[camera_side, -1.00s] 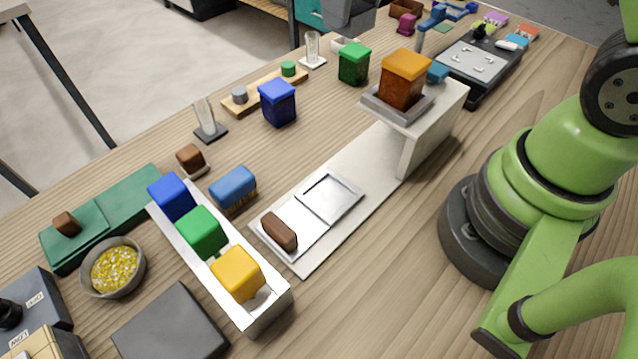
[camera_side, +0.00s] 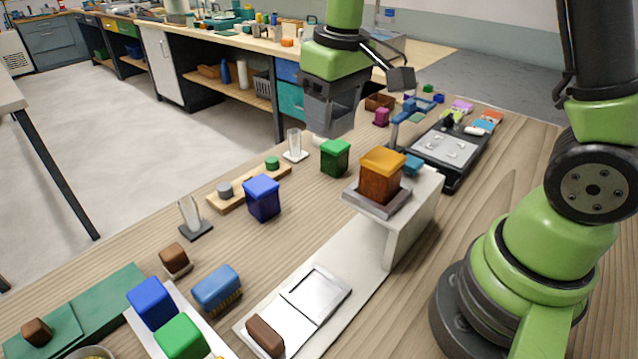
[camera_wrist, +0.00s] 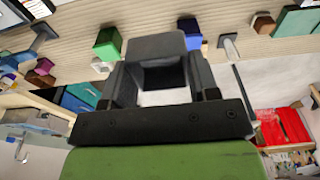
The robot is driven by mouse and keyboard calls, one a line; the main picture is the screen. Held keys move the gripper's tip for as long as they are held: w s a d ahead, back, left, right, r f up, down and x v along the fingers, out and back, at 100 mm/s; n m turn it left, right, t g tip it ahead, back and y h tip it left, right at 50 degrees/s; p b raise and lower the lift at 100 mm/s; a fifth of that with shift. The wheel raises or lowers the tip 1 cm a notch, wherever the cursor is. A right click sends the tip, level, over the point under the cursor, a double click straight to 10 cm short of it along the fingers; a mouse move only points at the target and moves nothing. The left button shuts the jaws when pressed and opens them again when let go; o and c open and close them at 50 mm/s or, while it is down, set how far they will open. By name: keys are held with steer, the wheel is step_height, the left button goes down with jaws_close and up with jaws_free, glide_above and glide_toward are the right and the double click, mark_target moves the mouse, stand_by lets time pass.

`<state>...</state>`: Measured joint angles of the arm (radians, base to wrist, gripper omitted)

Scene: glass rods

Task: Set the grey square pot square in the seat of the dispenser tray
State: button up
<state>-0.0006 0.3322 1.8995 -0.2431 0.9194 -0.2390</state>
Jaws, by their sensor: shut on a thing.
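My gripper (camera_side: 332,112) is raised above the far side of the table in the side view, beyond the green box. It is shut on the grey square pot (camera_wrist: 157,46), which shows as a dark grey block between the fingers in the wrist view. In the side view the pot is hard to tell from the dark fingers. The dispenser tray (camera_side: 300,322) is a pale plate lying nearer the camera, well away from my gripper. Its square, raised-edged seat (camera_side: 317,291) is empty. A brown bar (camera_side: 265,336) lies beside the seat.
An orange-topped hopper (camera_side: 381,175) stands on a white raised block (camera_side: 412,225) behind the tray. A green box (camera_side: 336,157), a blue box (camera_side: 262,198) and a blue brush (camera_side: 217,289) stand left of it. Clear glass pieces (camera_side: 294,145) stand upright nearby.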

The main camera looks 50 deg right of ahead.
steer(key=s+a+f+m+h, duration=0.1)
steer(key=s+a+f+m, duration=0.1)
steer(key=a+f+m, duration=0.6)
steer(key=m+g, duration=0.1)
steer(key=m, duration=0.9)
glide_above(317, 291)
steer(key=f, duration=0.5)
steer(key=shift+a+f, duration=0.2)
steer(key=shift+f, duration=2.9)
steer(key=o, duration=1)
steer(key=shift+o, duration=0.2)
